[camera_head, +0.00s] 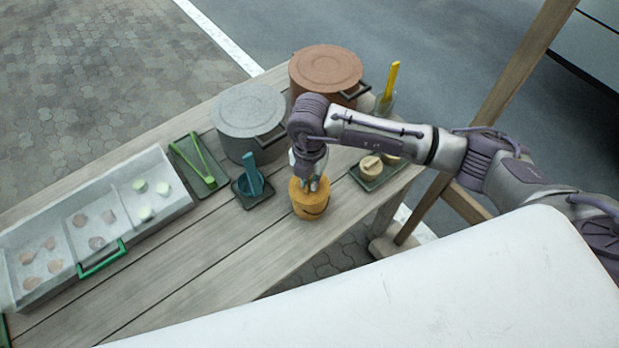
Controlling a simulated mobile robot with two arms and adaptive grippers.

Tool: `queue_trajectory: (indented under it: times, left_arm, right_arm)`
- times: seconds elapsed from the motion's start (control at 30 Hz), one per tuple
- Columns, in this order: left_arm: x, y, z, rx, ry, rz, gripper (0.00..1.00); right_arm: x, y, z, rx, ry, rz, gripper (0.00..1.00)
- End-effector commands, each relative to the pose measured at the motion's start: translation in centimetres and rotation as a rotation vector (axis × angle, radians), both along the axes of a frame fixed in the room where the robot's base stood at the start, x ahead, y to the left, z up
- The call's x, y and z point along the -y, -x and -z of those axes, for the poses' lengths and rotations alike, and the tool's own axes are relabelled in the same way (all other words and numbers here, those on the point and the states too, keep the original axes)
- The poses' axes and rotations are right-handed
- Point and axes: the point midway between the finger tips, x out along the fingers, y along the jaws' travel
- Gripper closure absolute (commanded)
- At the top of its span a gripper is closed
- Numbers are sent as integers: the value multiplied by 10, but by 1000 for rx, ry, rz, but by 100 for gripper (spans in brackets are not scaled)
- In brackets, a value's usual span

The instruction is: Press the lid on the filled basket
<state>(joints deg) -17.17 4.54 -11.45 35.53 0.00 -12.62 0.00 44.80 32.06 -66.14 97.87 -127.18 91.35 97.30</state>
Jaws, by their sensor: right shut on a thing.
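The round orange-yellow basket (310,207) stands upright on the wooden table near its front edge. My right gripper (311,184) points straight down at the top of the basket. It is shut on what seems to be the lid, which sits at the basket's top, mostly hidden by the fingers. I cannot tell whether the lid is fully seated, and the filling inside is hidden. My left gripper is not in view.
A grey pot (249,112) and a reddish-brown pot (325,68) stand behind. A dark tray (369,183) with round pale pieces lies right. Left are a blue tool (252,176), green tongs (203,161) and a long divided tray (120,243). The front planks are clear.

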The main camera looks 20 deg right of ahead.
Motion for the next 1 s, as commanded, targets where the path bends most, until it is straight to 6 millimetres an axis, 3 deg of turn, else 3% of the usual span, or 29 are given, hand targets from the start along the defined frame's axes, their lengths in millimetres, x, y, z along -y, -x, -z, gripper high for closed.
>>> queue_trajectory:
  times: [1.0]
  left_arm:
    - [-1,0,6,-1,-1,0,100]
  right_arm:
    - [0,0,6,0,0,0,100]
